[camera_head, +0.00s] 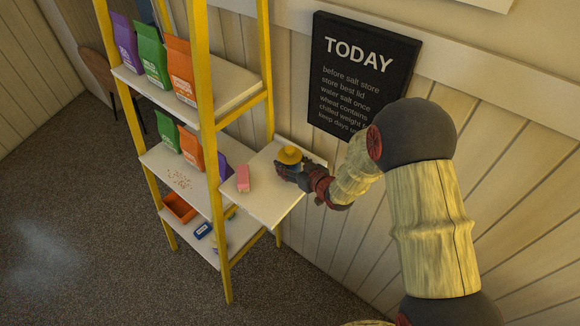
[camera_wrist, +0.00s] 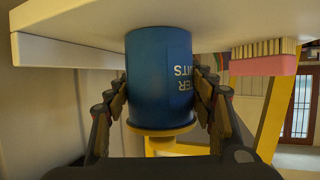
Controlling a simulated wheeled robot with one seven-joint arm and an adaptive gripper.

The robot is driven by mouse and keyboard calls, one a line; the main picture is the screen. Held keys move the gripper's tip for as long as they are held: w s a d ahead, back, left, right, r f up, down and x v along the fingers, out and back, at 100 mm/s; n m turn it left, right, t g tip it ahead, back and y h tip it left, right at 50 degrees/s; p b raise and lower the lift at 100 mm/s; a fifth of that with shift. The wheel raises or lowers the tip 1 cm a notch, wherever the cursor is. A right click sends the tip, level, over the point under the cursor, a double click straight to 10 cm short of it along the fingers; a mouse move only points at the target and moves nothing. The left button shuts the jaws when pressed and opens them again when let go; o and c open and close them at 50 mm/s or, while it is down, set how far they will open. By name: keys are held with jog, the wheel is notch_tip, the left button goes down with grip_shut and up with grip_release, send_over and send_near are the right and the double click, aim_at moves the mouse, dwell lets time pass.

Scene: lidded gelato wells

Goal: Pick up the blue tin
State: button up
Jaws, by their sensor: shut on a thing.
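The blue tin (camera_wrist: 158,70) with pale lettering fills the middle of the wrist view, which shows the scene upside down. Its yellow lid (camera_head: 289,155) shows from above in the head view; most of the blue body is hidden there by my gripper (camera_head: 291,172). My gripper (camera_wrist: 161,88) is shut on the tin, with one finger against each side. The tin is upright, its base at the white side shelf (camera_head: 271,207). I cannot tell whether a small gap lies between them.
A pink brush (camera_head: 243,178) lies on the same shelf, left of the tin. A yellow-framed rack (camera_head: 204,100) with several bags stands to the left. A dark sign (camera_head: 360,75) hangs on the wall behind. Open floor (camera_head: 90,240) lies at the left.

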jog(key=shift+r, duration=0.75)
jog(key=s+r, duration=0.1)
jog(key=r, duration=0.1)
jog(key=s+d+r, duration=0.1)
jog(key=s+r, duration=0.1)
jog(key=r, duration=0.1)
jog(key=s+d+r, duration=0.1)
jog(key=r, duration=0.1)
jog(key=shift+s+d+r, duration=0.15)
jog(key=shift+r, duration=0.15)
jog(key=a+v, duration=0.1)
jog(key=v, duration=0.9)
jog(key=shift+s, duration=0.2)
